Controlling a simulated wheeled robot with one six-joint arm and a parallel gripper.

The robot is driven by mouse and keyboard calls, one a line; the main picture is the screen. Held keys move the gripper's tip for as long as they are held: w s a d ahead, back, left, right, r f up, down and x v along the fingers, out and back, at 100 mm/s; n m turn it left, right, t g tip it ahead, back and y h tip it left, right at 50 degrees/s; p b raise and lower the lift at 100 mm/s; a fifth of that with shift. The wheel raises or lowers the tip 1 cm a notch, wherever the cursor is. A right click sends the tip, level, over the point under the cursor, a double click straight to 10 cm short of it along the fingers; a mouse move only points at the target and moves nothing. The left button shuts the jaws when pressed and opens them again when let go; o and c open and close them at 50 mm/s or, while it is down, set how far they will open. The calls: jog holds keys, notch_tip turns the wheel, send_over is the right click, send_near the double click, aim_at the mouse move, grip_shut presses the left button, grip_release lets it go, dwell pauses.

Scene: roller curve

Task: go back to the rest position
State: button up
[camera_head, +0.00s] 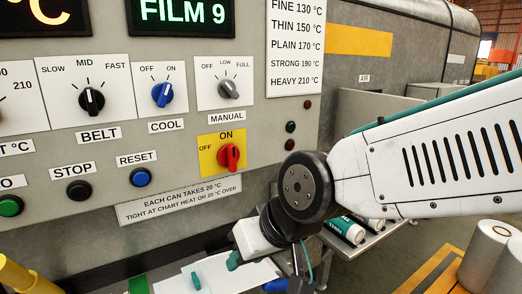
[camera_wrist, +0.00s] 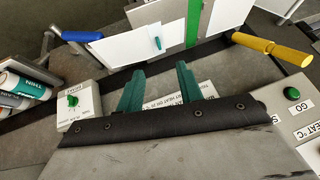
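My gripper (camera_wrist: 158,88) shows in the wrist view, with its two teal fingers spread apart. I see nothing held between them. A grey surface with a printed white label lies beyond the fingertips. In the camera_head view my white arm reaches in from the right and bends down at a black joint in front of the control panel (camera_head: 100,165). The gripper end there is partly hidden and hard to make out.
The panel has a red switch (camera_head: 229,156), several knobs and buttons, and the green GO button (camera_wrist: 292,93). Printed cans (camera_head: 347,229) lie at the right. A yellow handle (camera_wrist: 272,48), blue handle (camera_wrist: 82,36) and white panel (camera_wrist: 153,45) stand near my gripper.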

jog(key=s+d+m+g+h, duration=0.1)
jog(key=s+d, duration=0.4)
jog(key=d, duration=0.9)
jog(key=s+d+r+m+g+h, duration=0.1)
jog(key=s+d+m+h, duration=0.3)
jog(key=d, duration=1)
jog(key=shift+s+d+m+g, duration=0.35)
jog(key=shift+s+m, duration=0.25)
jog(key=shift+s, duration=0.3)
